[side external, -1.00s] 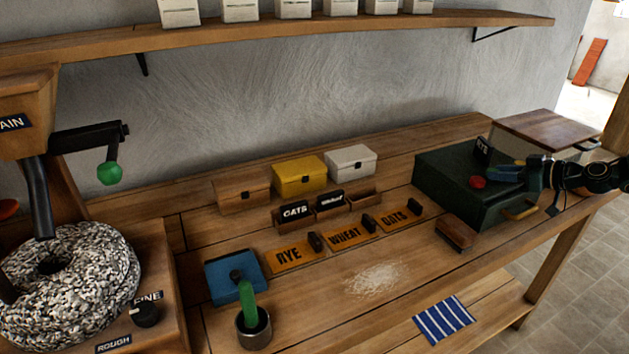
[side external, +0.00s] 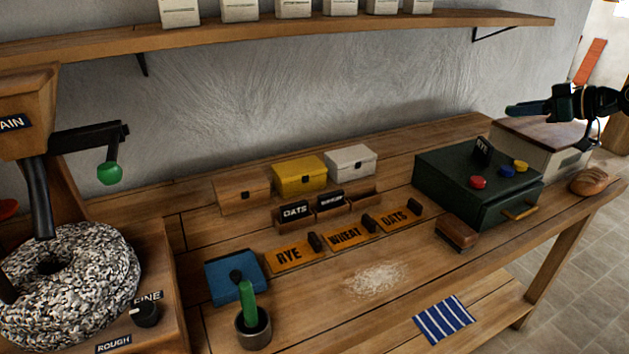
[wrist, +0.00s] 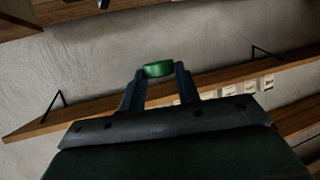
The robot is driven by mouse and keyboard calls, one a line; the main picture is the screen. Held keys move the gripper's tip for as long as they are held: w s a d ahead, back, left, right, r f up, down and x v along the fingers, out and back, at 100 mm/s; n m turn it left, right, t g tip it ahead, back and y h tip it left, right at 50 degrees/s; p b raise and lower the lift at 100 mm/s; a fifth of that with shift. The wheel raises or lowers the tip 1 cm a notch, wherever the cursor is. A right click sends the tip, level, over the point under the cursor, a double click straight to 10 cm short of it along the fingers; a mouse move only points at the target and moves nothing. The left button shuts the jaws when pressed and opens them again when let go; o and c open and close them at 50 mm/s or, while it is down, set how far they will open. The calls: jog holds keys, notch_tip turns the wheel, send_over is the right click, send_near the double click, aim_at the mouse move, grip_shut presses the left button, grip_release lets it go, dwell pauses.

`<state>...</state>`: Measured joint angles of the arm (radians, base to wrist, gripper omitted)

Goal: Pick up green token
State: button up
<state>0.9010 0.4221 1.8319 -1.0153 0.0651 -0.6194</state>
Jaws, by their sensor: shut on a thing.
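The green token (wrist: 158,69) is held between the two fingertips of my gripper (wrist: 159,76) in the wrist view. In the side view my gripper (side external: 512,109) is raised in the air, above and apart from the dark green box. The token cannot be made out there. My gripper is shut on the token. A red token (side external: 478,182), a blue token (side external: 507,171) and a yellow token (side external: 521,166) lie on top of the dark green box (side external: 450,170).
A wall shelf (side external: 300,36) runs along the back. The air left of my gripper is clear.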

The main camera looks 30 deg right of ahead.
jog(key=shift+r, duration=1.2)
